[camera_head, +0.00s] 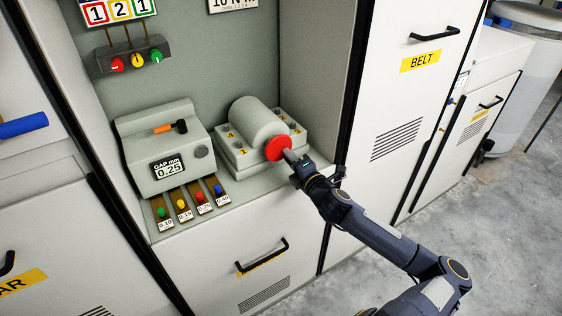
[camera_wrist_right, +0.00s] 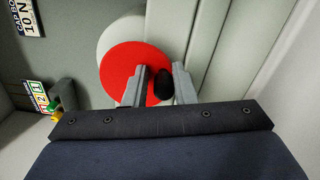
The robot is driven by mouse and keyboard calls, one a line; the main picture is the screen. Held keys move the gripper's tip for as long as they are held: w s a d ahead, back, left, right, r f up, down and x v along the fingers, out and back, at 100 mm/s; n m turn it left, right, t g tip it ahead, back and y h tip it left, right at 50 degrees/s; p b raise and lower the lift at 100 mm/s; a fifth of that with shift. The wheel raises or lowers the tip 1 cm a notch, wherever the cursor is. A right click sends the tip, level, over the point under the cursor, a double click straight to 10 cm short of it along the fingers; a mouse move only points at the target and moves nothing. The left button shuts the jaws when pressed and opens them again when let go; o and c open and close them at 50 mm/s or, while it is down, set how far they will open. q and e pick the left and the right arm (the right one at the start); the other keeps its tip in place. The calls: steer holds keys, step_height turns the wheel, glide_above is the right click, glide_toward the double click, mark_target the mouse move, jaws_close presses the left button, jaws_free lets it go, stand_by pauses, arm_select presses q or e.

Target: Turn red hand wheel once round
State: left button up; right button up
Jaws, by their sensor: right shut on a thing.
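The red hand wheel (camera_head: 278,149) is a flat red disc on the end of a pale grey cylinder housing (camera_head: 256,121) in the recess. In the right wrist view the red wheel (camera_wrist_right: 128,70) fills the upper middle, with a black knob (camera_wrist_right: 164,84) near its right edge. My right gripper (camera_head: 291,157) is at the wheel's right edge. In the right wrist view its two fingers (camera_wrist_right: 164,87) stand on either side of the black knob, shut on it. The knob is hidden in the head view. My left gripper is not in view.
A grey gauge box (camera_head: 168,165) with an orange-handled tool (camera_head: 165,128) stands left of the housing. Several coloured-knob gauges (camera_head: 190,203) lie before it. A drawer handle (camera_head: 263,258) projects below the ledge. A cabinet marked BELT (camera_head: 420,61) stands to the right.

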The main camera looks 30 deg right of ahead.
steer(key=o, duration=0.6)
steer(key=shift+w+r, duration=0.1)
steer(key=shift+r, duration=0.15)
steer(key=shift+c, duration=0.2)
steer(key=shift+o, duration=0.6)
steer(key=shift+s+a+f, duration=0.1)
steer(key=shift+s+f, duration=0.2)
steer(key=shift+s, duration=0.25)
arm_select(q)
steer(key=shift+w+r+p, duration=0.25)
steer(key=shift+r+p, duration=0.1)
arm_select(e)
steer(key=s, duration=0.5)
steer(key=shift+s+d, duration=0.25)
